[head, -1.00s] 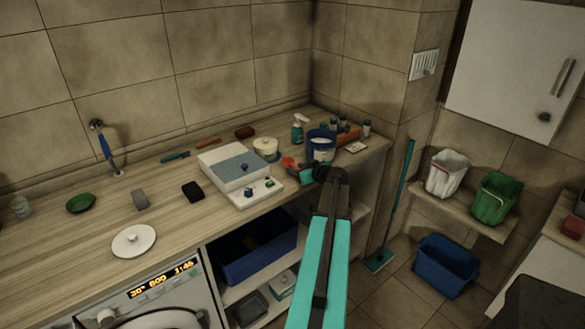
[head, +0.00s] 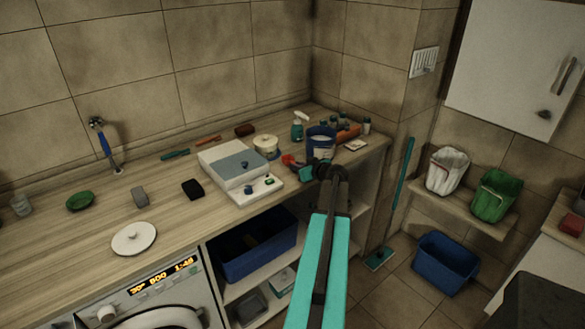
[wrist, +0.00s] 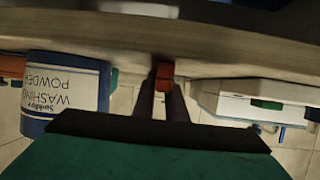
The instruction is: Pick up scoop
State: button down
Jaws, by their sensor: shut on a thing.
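The red scoop (head: 289,160) shows in the head view at the right part of the counter, partly hidden by my gripper (head: 304,169). In the wrist view, which looks upside down, the red-orange scoop handle (wrist: 164,75) sits between the tips of my two dark fingers (wrist: 163,92). My gripper is shut on it. The rest of the scoop is hidden in the wrist view, and I cannot tell whether it touches the counter.
The blue washing powder tub (head: 322,142) stands close beside my gripper and also shows in the wrist view (wrist: 66,95). A spray bottle (head: 299,127) and a white tub (head: 266,146) stand behind.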

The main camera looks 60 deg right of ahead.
jog(key=shift+r, duration=0.1)
jog(key=shift+r+b, duration=0.85)
jog(key=shift+r, duration=0.35)
jog(key=s+a+r+b, duration=0.2)
jog(key=s+a+b, duration=0.3)
jog(key=s, duration=0.8)
jog(key=a, duration=0.3)
jog(key=shift+s+r+b, duration=0.2)
jog(key=shift+s+b, duration=0.15)
jog(key=shift+s, duration=0.05)
jog(key=shift+a, duration=0.1)
